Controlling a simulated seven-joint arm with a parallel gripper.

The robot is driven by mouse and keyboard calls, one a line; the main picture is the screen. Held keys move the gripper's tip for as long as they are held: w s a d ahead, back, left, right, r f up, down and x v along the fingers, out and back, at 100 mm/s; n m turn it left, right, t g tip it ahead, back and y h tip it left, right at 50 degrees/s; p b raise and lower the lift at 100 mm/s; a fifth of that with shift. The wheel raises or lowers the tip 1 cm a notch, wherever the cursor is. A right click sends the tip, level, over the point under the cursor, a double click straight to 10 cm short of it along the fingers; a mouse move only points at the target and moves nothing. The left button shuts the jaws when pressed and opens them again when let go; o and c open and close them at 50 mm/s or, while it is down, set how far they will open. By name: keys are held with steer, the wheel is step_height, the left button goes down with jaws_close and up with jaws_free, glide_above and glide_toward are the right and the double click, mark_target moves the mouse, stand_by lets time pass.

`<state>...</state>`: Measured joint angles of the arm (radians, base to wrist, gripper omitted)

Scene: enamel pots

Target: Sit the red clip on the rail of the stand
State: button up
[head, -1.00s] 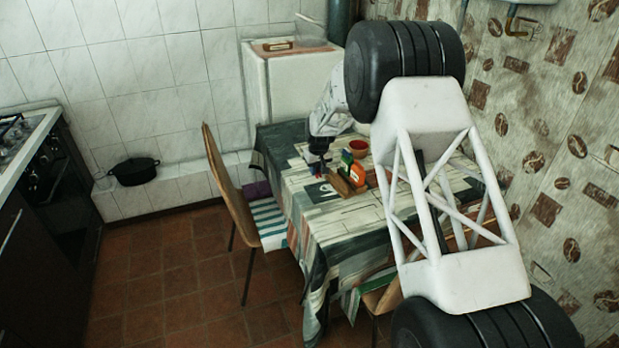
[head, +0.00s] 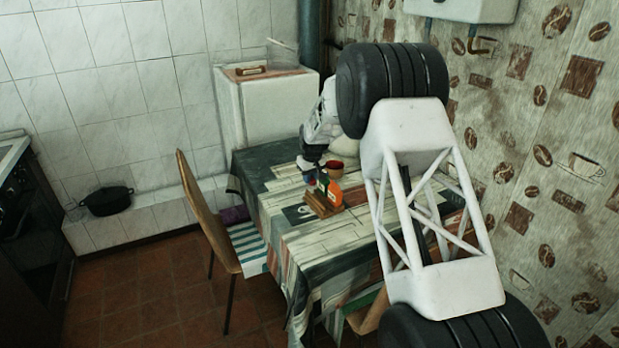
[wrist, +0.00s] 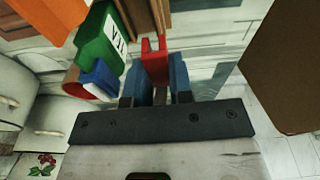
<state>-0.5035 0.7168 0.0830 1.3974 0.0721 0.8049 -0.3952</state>
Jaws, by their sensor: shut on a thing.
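My gripper (wrist: 160,82) has blue fingers and is shut on the red clip (wrist: 154,62). The clip stands out beyond the fingertips, its forked end toward the wooden stand (wrist: 146,14) in the wrist view. I cannot tell whether clip and stand touch. In the head view, my gripper (head: 310,172) is over the table, just behind the wooden stand (head: 318,208); the clip is not clear there. The stand's rail cannot be made out well. An orange thing (head: 334,194) is at the stand's right end and also shows in the wrist view (wrist: 38,14).
A green block with lettering (wrist: 98,42) and a blue piece (wrist: 101,78) are left of my fingers. A red bowl (head: 337,168) is close on the right in the head view. The patterned table (head: 330,245) is clear in front. A chair (head: 205,215) stands left.

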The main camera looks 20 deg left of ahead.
mark_target(310, 193)
steer(key=shift+f, duration=2.1)
steer(key=shift+f, duration=1.15)
stand_by(1.1)
steer(key=o, duration=0.9)
steer(key=shift+r, duration=0.1)
steer(key=shift+s+d+r, duration=0.15)
steer(key=shift+r, duration=1.1)
steer(key=shift+s+d+r, duration=0.1)
steer(key=shift+r, duration=1.15)
steer(key=shift+s+d+r, duration=0.15)
steer(key=shift+r, duration=1.1)
steer(key=shift+d, duration=0.1)
